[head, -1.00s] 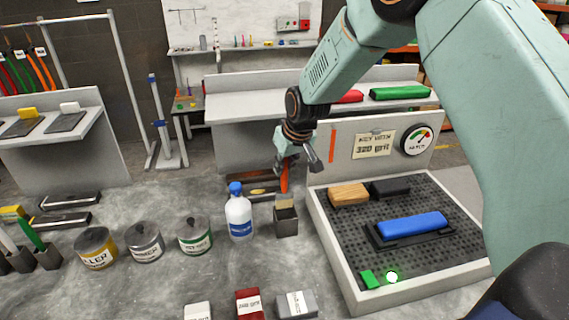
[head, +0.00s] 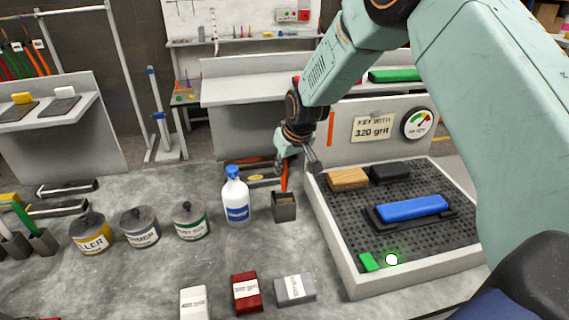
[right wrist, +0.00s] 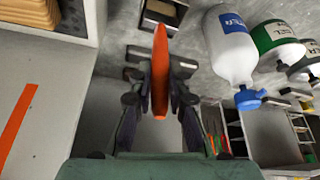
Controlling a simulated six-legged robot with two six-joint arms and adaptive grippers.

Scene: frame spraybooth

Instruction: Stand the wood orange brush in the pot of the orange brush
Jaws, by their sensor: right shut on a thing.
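My right gripper (head: 297,166) is shut on the orange brush (head: 285,178). Its orange handle also shows between the fingers in the right wrist view (right wrist: 160,70). The handle points down, roughly upright, over a grey square pot (head: 284,212), which also shows at the top of the right wrist view (right wrist: 160,27). A tan part shows at the pot's mouth below the handle. How deep the brush's lower end sits in the pot cannot be told. My left gripper is not in view.
A white bottle with a blue cap (head: 236,197) stands close left of the pot. The perforated tray (head: 352,278) is close on the right. Several lidded cans (head: 190,222) stand farther left. Sanding blocks (head: 246,292) lie in front, with bare bench between.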

